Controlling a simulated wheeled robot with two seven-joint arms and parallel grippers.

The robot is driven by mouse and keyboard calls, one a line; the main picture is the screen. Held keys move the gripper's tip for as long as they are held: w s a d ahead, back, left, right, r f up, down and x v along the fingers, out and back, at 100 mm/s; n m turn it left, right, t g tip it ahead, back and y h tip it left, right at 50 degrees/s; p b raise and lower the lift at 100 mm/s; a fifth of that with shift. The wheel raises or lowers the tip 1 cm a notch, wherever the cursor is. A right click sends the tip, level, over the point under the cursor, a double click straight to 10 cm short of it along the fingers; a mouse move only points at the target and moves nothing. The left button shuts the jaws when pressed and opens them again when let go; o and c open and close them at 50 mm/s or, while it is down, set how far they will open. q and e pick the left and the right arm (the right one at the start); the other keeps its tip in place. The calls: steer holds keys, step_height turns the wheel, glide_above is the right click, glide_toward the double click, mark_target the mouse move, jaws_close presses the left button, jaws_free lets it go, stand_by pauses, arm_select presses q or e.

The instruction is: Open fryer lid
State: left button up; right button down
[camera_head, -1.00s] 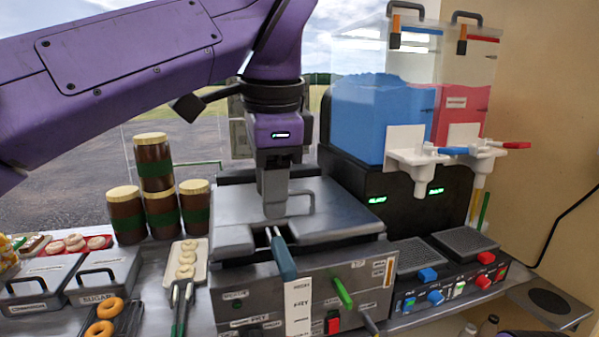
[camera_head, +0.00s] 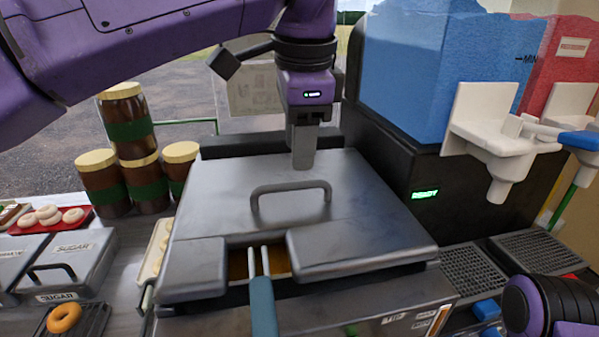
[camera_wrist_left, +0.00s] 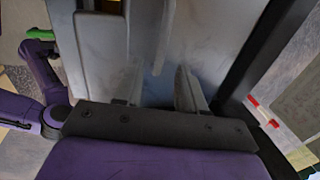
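The fryer lid (camera_head: 215,205) is a grey metal plate lying flat on the fryer (camera_head: 385,322), with a dark arched handle (camera_head: 290,187) on top. A front notch shows yellow-brown oil and a blue-handled basket (camera_head: 263,305). My left gripper (camera_head: 303,163) points down over the lid's back part, behind the handle. In the left wrist view, the left gripper (camera_wrist_left: 158,72) has its fingers apart with nothing held between them; the handle (camera_wrist_left: 163,38) shows just ahead of them. I cannot tell whether the fingertips touch the lid. My right gripper's fingers are not visible.
A drink dispenser with blue (camera_head: 440,70) and red (camera_head: 570,75) tanks stands close on the right. Brown jars (camera_head: 128,125) are stacked at left, near a sugar container (camera_head: 75,262) and a doughnut (camera_head: 64,318). My right arm shows at the lower right corner.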

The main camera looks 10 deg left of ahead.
mark_target(297, 183)
arm_select(q)
steer(key=x, duration=0.5)
steer(key=shift+w+f, duration=0.15)
steer(key=shift+w, duration=0.1)
steer(key=shift+f, duration=0.4)
steer(key=shift+s, duration=0.1)
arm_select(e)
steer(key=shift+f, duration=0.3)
